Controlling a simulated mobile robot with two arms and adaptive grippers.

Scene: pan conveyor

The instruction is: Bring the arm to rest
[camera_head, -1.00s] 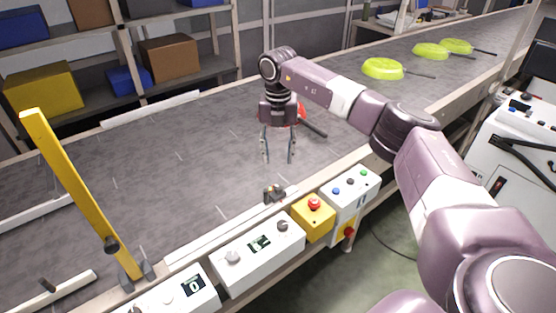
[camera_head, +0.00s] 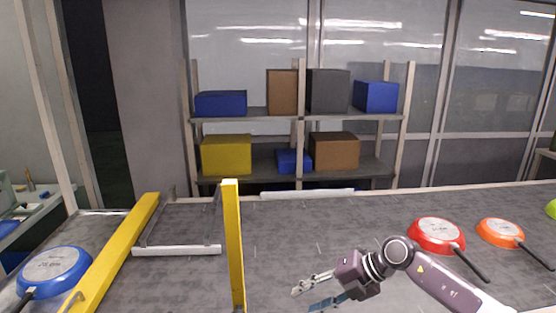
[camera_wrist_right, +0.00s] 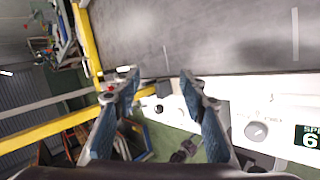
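My right arm comes in from the lower right of the head view. Its gripper (camera_head: 322,293) points left over the grey conveyor belt (camera_head: 290,240). In the right wrist view its two blue-padded fingers (camera_wrist_right: 160,82) stand apart with nothing between them, so it is open and empty. Beyond the fingers that view shows the belt (camera_wrist_right: 220,35) and a white control box (camera_wrist_right: 262,128) along its edge. My left gripper shows in neither view.
A red pan (camera_head: 436,234) and an orange pan (camera_head: 500,232) lie on the belt at right. A blue pan (camera_head: 55,268) lies at far left, beside a slanted yellow bar (camera_head: 115,250). A yellow post (camera_head: 233,245) rises left of my gripper. Shelves (camera_head: 345,165) with boxes stand behind.

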